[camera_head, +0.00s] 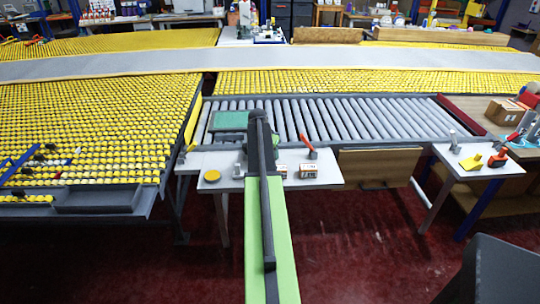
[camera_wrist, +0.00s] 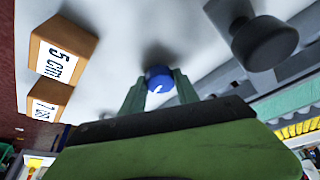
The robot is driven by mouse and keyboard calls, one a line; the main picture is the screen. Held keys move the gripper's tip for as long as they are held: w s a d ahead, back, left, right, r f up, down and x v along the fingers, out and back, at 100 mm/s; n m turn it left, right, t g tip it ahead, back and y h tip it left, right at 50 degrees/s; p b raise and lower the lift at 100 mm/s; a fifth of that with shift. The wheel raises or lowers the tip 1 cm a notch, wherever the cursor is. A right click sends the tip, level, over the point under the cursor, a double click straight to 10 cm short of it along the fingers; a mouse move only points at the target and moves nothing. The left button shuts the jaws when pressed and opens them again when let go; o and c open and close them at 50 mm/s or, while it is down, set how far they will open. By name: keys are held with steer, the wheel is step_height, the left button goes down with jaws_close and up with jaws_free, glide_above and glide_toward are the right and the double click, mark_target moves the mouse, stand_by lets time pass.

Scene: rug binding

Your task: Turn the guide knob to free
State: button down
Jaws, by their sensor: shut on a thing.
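The guide knob (camera_wrist: 157,74) is a small blue round knob with a white pointer mark on a pale plate, at the middle of the wrist view. The mark slants toward the lower right. My gripper (camera_wrist: 159,83) has its two green fingers on either side of the knob, shut on it. Any lettering around the knob is not visible. In the head view, my arm hides the knob and the gripper over the white side table (camera_head: 325,172).
A dark round knob on a post (camera_wrist: 264,42) stands right of the fingers. Two labelled wooden blocks, 5 cm (camera_wrist: 64,48) and another (camera_wrist: 46,98), lie to the left. A roller conveyor (camera_head: 340,118), yellow roller tables (camera_head: 90,120) and an orange-handled tool (camera_head: 309,150) are around.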

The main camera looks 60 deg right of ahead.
steer(key=shift+s+d+m+g, duration=0.1)
steer(key=shift+m+g, duration=0.3)
steer(key=shift+m, duration=0.5)
steer(key=c, duration=1)
jaws_free()
steer(key=shift+o, duration=0.5)
steer(key=shift+r, duration=0.1)
steer(key=p+v, duration=1.6)
steer(key=v, duration=0.1)
